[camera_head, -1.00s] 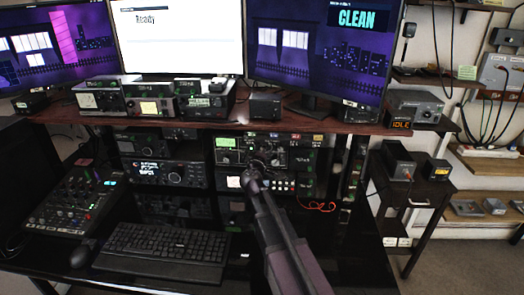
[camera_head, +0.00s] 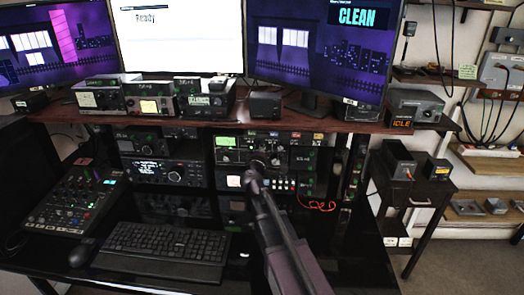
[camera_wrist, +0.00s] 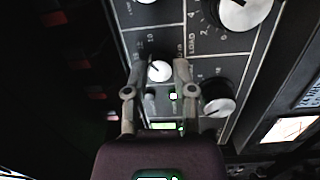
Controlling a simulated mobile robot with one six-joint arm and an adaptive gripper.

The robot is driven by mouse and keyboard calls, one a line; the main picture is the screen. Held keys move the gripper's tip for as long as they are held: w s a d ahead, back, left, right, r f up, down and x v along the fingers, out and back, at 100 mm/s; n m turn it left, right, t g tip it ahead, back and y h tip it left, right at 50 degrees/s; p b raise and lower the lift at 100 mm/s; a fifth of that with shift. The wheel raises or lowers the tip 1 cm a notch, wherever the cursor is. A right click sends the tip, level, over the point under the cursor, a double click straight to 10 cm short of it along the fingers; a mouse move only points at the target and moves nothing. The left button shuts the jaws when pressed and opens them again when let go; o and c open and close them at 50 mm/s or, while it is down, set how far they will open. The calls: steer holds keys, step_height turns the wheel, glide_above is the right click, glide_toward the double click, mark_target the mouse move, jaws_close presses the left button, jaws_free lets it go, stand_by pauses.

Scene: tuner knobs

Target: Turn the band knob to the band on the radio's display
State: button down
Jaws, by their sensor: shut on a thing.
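The radio unit (camera_head: 290,156) with a green-lit display (camera_head: 227,142) stands on the rack under the shelf. My gripper (camera_head: 257,168) reaches its front panel at the dark round knobs. In the wrist view, my gripper (camera_wrist: 159,68) has its two fingers on either side of a small white-faced knob (camera_wrist: 159,71) with a dark pointer line. It is shut on this knob. I cannot read a band label by it. The radio's display text is too small to read.
In the wrist view, larger knobs sit close by: one under "LOAD" (camera_wrist: 238,12) and one at the lower right (camera_wrist: 218,98). A keyboard (camera_head: 165,243), a mouse (camera_head: 83,252) and a mixer (camera_head: 75,200) lie on the desk. A red cable (camera_head: 318,206) hangs right of the radio.

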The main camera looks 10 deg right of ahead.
steer(key=shift+n, duration=1.1)
steer(key=shift+c, duration=2.2)
jaws_free()
steer(key=shift+w, duration=0.1)
steer(key=shift+m, duration=0.4)
